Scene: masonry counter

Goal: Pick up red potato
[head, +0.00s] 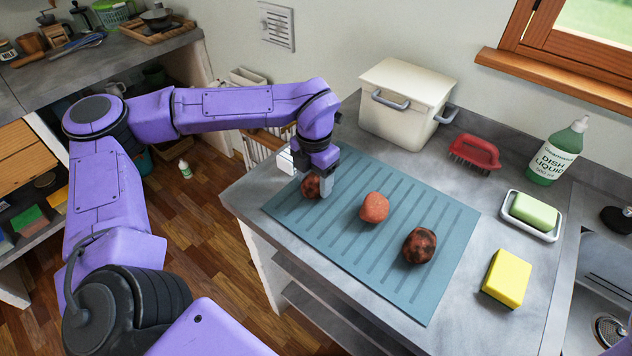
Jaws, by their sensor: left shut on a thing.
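Several potatoes are on the blue ribbed mat (335,253) on the counter. A plain red potato (374,207) lies near the middle of the mat, apart from my gripper. A dark, blotched reddish potato (419,245) lies to its right. My left gripper (315,190) is at the mat's far left end, pointing down and shut on another reddish-brown potato (311,186). The fingers hide part of this potato. I cannot tell whether it is still touching the mat. My right gripper is not in view.
A cream bin (404,100) with grey handles stands behind the mat. To the right are a red brush (474,152), a dish liquid bottle (558,152), a green soap (533,211) in a white dish, a yellow sponge (507,278) and a sink (602,290).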

